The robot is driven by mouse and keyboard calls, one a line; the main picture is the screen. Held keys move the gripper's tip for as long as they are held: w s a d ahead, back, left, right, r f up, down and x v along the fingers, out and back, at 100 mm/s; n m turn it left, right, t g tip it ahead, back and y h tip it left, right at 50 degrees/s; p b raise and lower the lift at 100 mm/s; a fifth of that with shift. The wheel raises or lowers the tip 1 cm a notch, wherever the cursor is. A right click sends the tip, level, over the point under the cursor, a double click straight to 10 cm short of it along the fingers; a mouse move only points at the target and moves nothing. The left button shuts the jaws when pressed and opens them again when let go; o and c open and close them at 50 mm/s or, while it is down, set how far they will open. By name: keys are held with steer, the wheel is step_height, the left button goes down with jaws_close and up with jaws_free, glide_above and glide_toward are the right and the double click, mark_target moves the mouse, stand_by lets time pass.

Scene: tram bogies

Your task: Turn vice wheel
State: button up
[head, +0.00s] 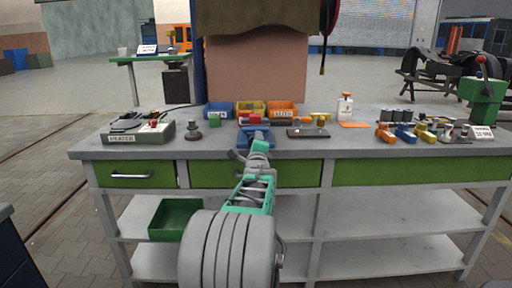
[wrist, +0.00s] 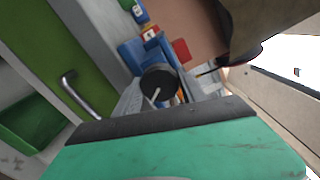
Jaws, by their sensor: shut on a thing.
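The blue vice (head: 252,129) stands at the front middle of the green-and-grey workbench (head: 400,150). It also shows in the wrist view (wrist: 133,54), with its dark round wheel (wrist: 157,80) facing me and a pale bar across the wheel. My gripper (head: 257,144) reaches the vice from the front. In the wrist view its grey fingers (wrist: 166,94) lie on either side of the wheel and are shut on it. The exact contact is partly hidden behind the gripper body. In the head view the wheel is hidden by my gripper.
A heater box (head: 150,133) and a dark knobbed piece (head: 194,132) stand left. Blue, yellow and orange bins (head: 283,110) stand behind the vice. A dark plate (head: 308,133), a white bottle (head: 345,106) and several coloured parts lie right. A drawer handle (wrist: 90,97) juts out below.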

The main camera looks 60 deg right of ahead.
steer(key=m, duration=0.4)
steer(key=shift+m+b, duration=0.3)
steer(key=shift+b, duration=0.05)
steer(key=m, duration=0.4)
steer(key=shift+m, duration=0.3)
steer(key=o, duration=1.4)
steer(key=shift+v, duration=3.9)
